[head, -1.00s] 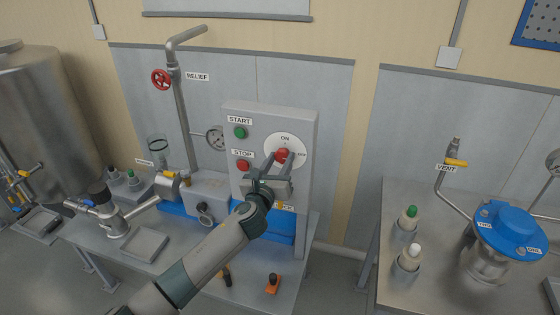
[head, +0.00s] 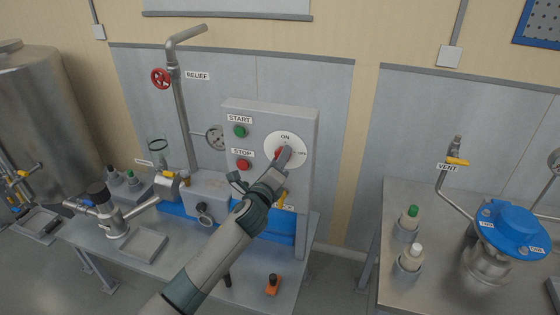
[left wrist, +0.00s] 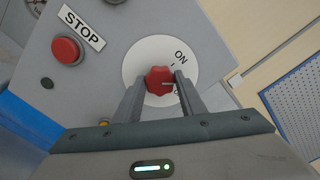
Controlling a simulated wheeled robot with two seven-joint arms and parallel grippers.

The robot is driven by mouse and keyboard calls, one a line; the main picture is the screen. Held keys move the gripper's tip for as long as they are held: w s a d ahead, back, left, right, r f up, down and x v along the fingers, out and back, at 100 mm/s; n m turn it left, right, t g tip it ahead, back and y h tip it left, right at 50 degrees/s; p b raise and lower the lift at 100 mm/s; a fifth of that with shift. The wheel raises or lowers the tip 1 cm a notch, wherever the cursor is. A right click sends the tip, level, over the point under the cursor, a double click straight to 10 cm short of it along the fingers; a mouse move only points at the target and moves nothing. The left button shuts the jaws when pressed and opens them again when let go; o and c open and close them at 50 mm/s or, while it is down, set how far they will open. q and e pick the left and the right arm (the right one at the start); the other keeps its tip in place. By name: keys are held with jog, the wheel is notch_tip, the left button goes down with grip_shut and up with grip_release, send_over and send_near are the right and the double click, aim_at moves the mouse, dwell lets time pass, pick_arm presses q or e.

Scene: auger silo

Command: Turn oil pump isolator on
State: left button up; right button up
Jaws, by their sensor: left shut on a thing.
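The isolator is a red knob (left wrist: 158,80) on a round white dial (left wrist: 140,62) on the grey control panel. In the head view the dial (head: 273,142) shows ON at the top and a second label at its right, partly covered. My left gripper (head: 283,154) is at the knob from the front. In the left wrist view its two fingers (left wrist: 156,88) are shut on the knob, one on each side. A pale mark on the knob faces the right finger, near the partly hidden label. My right gripper is not in view.
Left of the dial are a green START button (head: 240,131) and a red STOP button (head: 243,165). A yellow part (head: 282,199) shows beside my wrist, low on the panel. A red RELIEF wheel (head: 161,79) is at upper left. A second bench (head: 345,290) stands right, past a gap.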

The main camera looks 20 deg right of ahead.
pick_arm(q)
jog(key=n+b, duration=0.1)
jog(key=n, duration=0.7)
jog(key=shift+a+n, duration=0.1)
jog(key=shift+n, duration=0.3)
jog(key=o, duration=1)
jog(key=shift+f, duration=0.1)
jog(key=shift+o, duration=0.2)
jog(key=b+v, duration=0.4)
jog(key=v, duration=1.3)
